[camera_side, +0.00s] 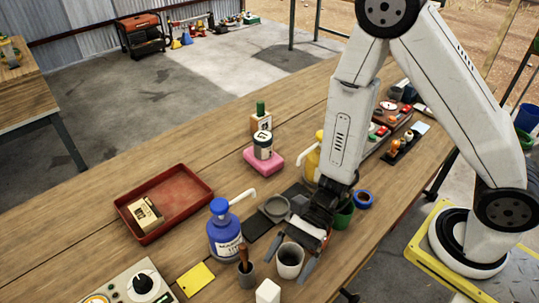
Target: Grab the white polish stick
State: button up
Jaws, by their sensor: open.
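A small white upright block (268,291) stands at the bottom edge of the side view, partly cut off. It may be the white polish stick, but I cannot tell for sure. My gripper (293,256) is open and points down over the near part of the bench. Its fingers are around or just above a grey-white cup (289,262), above and to the right of the white block and apart from it. I see nothing held between the fingers.
Left of my gripper are a small grey pot with a wooden-handled tool (245,272), a blue bottle (224,236) and a yellow card (195,279). A red tray (125,206) holds a small box. A green cup (344,214) and blue ring (364,199) stand right. Bare wood surrounds the tray.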

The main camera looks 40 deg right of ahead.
aim_at(266, 292)
jog(key=shift+w+a+f, duration=0.1)
jog(key=shift+w+a, duration=0.05)
jog(key=shift+a, duration=0.1)
jog(key=shift+s+a+f+t, duration=0.15)
jog(key=shift+a+f, duration=0.1)
jog(key=shift+a, duration=0.3)
jog(key=shift+s+a+f+t, duration=0.1)
jog(key=shift+a+f+t, duration=0.1)
jog(key=shift+a, duration=0.3)
jog(key=shift+a, duration=0.1)
jog(key=shift+x, duration=2.55)
jog(key=shift+r, duration=0.1)
grip_shut()
jog(key=shift+r, duration=0.2)
jog(key=shift+r, duration=4.8)
